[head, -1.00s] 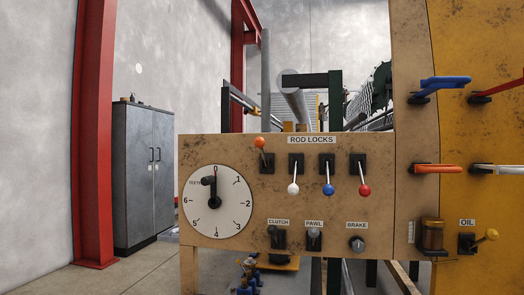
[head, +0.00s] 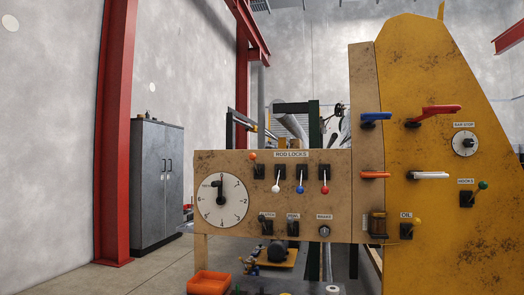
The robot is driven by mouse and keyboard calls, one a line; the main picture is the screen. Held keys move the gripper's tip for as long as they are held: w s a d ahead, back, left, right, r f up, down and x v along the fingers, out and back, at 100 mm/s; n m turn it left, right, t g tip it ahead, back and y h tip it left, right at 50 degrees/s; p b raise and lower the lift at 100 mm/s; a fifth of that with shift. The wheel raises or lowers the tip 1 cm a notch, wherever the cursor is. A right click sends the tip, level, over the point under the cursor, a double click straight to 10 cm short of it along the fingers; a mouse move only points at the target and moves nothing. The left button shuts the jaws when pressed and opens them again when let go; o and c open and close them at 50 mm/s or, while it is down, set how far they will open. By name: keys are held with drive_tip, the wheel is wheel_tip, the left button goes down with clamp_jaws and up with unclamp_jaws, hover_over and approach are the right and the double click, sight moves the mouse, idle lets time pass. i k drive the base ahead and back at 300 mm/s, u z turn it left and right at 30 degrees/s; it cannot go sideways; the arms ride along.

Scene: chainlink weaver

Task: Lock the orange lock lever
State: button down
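The orange lock lever (head: 253,156) is the leftmost of the levers under the ROD LOCKS label on the tan panel (head: 330,215). Its ball knob points up, tilted slightly left. The white lever (head: 276,188), blue lever (head: 300,188) and red lever (head: 325,189) beside it hang down. My gripper is not in view.
A round dial (head: 222,201) is left of the levers. The yellow machine body (head: 440,230) stands right, with blue, red, orange and white handles. An orange tray (head: 208,283) is at the bottom. A grey cabinet (head: 157,185) stands left, with open floor before it.

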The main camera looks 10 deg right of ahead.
sight(251, 156)
drive_tip(key=z, duration=0.75)
drive_tip(key=i, duration=0.9)
drive_tip(key=u, duration=0.05)
